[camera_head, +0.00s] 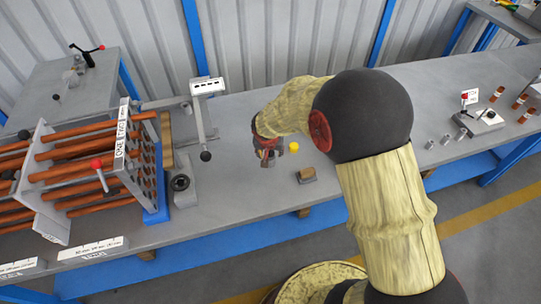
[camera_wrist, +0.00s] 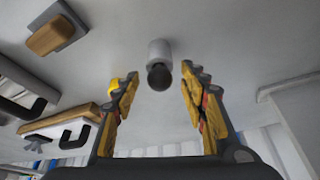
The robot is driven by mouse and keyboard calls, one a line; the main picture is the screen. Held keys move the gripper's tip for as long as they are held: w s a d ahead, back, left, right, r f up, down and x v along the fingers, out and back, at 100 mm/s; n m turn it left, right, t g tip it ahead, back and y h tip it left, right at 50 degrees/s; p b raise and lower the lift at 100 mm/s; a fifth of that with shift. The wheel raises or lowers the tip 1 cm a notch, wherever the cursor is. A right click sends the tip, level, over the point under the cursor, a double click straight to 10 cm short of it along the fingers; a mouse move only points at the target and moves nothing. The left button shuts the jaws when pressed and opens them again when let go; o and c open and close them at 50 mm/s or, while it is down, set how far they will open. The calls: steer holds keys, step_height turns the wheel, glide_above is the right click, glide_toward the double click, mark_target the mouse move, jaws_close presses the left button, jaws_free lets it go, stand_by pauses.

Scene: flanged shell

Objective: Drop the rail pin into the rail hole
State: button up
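In the wrist view a pale upright cylinder with a dark round end (camera_wrist: 159,65), which looks like the rail pin, stands on the bench between and beyond my fingertips. My gripper (camera_wrist: 157,82) is open, with a clear gap between each finger and the cylinder. In the head view my gripper (camera_head: 267,158) is low over the bench, and it hides the cylinder there. I cannot make out which opening is the rail hole; a grey block with a dark round socket (camera_head: 180,183) stands to the left.
A yellow ball (camera_head: 293,147) is just right of my gripper, and a small wood-topped block (camera_head: 306,174) is nearer the bench's front edge. A rack of orange tubes (camera_head: 90,165) and a grey frame (camera_head: 198,125) stand left. Small metal cylinders (camera_head: 446,139) lie right.

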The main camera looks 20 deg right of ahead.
steer(key=shift+c, duration=1.2)
jaws_close()
steer(key=shift+r, duration=0.15)
